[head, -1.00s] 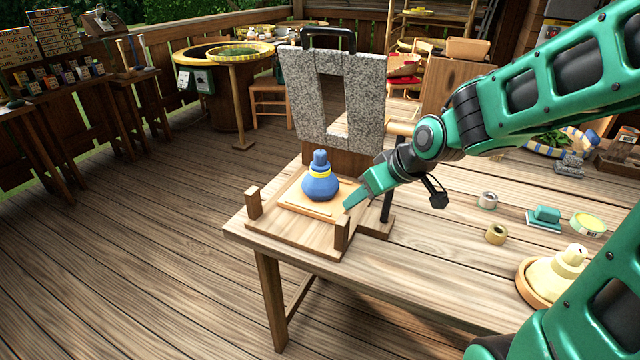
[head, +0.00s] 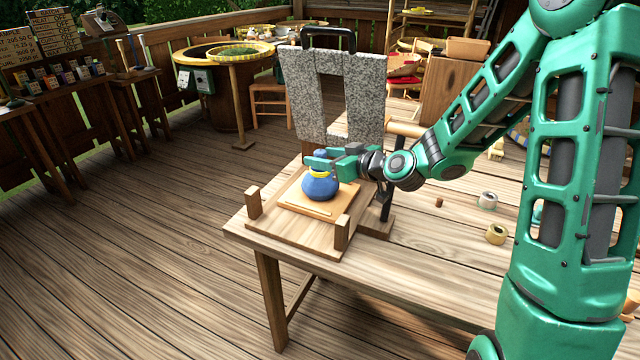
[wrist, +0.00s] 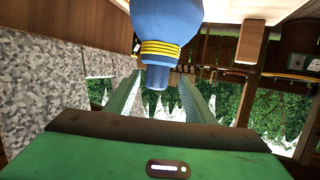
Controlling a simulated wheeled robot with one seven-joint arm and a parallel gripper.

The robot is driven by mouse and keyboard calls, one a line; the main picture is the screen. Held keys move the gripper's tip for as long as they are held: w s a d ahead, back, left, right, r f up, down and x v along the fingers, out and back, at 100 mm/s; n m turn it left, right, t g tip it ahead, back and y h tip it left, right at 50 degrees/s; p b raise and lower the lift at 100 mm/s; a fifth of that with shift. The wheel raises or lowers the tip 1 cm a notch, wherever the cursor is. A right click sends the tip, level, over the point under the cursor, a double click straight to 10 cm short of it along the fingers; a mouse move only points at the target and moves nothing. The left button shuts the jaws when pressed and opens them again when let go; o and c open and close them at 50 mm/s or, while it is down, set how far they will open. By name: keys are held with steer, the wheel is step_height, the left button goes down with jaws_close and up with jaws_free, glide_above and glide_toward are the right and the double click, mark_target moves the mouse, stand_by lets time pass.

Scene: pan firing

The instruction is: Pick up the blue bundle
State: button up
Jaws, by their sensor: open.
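The blue bundle (head: 320,187) is a round pouch with a yellow band at its neck. It sits on a small wooden board (head: 300,207) on the wooden stand at the table's near left corner. My gripper (head: 322,164) is at the bundle's neck, reaching in from the right, and covers part of its top. In the wrist view the bundle (wrist: 165,22) hangs in from the top edge, and its yellow-banded neck lies between my two open fingers (wrist: 160,98). I cannot tell whether either finger touches it.
A grey speckled stone frame (head: 366,95) with a black handle stands right behind the bundle. Short wooden posts (head: 342,232) rise at the stand's front corners. The floor at left is open.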

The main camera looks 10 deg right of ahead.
steer(key=shift+d+f+x, duration=0.1)
steer(key=shift+d+x, duration=0.05)
steer(key=shift+x, duration=1.4)
steer(key=shift+d+f+x, duration=0.1)
steer(key=shift+d+x, duration=0.05)
steer(key=shift+x, duration=1.45)
steer(key=shift+w, duration=0.1)
jaws_close()
